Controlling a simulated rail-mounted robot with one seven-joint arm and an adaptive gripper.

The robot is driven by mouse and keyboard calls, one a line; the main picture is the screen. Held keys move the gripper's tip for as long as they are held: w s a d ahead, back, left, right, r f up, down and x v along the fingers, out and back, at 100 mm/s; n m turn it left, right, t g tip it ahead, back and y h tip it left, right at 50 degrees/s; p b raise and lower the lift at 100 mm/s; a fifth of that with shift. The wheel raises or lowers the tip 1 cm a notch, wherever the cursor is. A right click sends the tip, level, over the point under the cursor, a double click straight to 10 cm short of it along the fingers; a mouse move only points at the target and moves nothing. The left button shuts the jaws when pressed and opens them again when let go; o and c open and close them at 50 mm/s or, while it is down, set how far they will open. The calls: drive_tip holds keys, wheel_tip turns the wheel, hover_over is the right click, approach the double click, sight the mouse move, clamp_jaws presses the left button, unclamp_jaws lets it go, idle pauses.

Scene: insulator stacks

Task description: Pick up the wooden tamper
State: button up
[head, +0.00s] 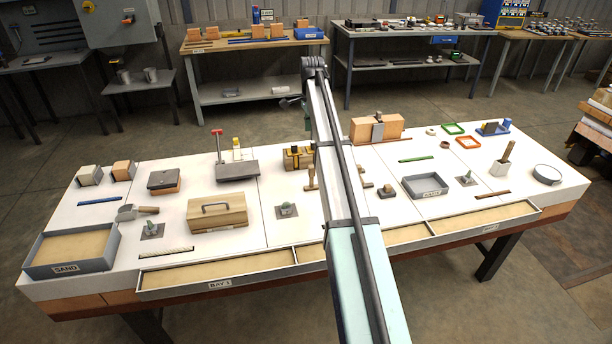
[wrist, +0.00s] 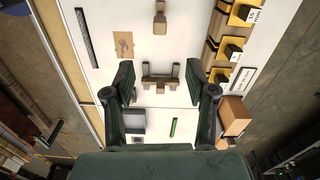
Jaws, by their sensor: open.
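A light-brown wooden piece with a narrow handle and wider base, which looks like the wooden tamper (head: 311,178), stands on the white table just left of my arm. A similar wooden piece shows at the top of the wrist view (wrist: 160,17), beyond the fingertips. My gripper (wrist: 160,80) is open and empty, fingers spread over the table. Between the fingers in the wrist view is a low brown bar with grey ends (wrist: 160,82); I cannot tell if it touches them. In the head view my arm hides the gripper and the table beneath it.
Yellow-and-black holders (head: 298,157) stand behind the wooden piece. A plate with a green part (head: 286,209) lies in front of it. A wooden box with a handle (head: 217,212) is to the left, a grey tray (head: 425,187) to the right. Shallow bays (head: 220,270) line the front edge.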

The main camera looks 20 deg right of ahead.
sight(312, 166)
drive_tip(key=shift+m, duration=0.5)
wheel_tip(312, 166, down, 17)
drive_tip(key=p, duration=0.5)
drive_tip(key=shift+d+f, duration=0.15)
drive_tip(key=shift+f, duration=0.05)
clamp_jaws()
